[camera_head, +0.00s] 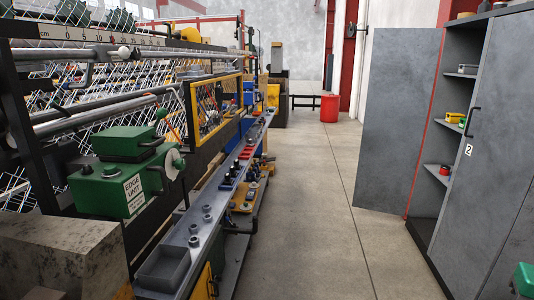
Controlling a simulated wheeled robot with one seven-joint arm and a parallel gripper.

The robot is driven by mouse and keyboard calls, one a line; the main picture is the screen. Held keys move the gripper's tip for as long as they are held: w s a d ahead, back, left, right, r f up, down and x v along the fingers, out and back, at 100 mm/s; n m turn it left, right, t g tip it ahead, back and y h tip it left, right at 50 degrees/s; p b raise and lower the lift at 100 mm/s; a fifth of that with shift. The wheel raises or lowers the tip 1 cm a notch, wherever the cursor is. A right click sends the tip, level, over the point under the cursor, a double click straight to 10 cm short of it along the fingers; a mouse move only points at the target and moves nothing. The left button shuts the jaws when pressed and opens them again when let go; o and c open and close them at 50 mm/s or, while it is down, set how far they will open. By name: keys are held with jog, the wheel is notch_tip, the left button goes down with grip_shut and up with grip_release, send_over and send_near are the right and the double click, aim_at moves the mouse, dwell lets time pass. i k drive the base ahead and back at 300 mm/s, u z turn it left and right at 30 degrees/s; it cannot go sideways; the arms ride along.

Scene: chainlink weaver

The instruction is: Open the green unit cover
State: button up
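The green unit (98,194) is mounted on the machine at the left, with a white label (133,194) reading "EDGE UNIT" on its front. No opening into the unit shows, and I cannot tell exactly where the cover's edges run. My gripper is not in view.
A long grey ledge (187,232) with small parts and a tray runs along the machine. A stone-like block (62,255) stands at front left. The aisle floor (310,215) is clear. A grey cabinet (490,150) with an open door (393,120) stands right; a red bin (329,107) is farther back.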

aim_at(115, 141)
jog(key=k, duration=1.3)
jog(key=u, duration=0.55)
jog(key=i, duration=1.8)
jog(key=z, duration=0.55)
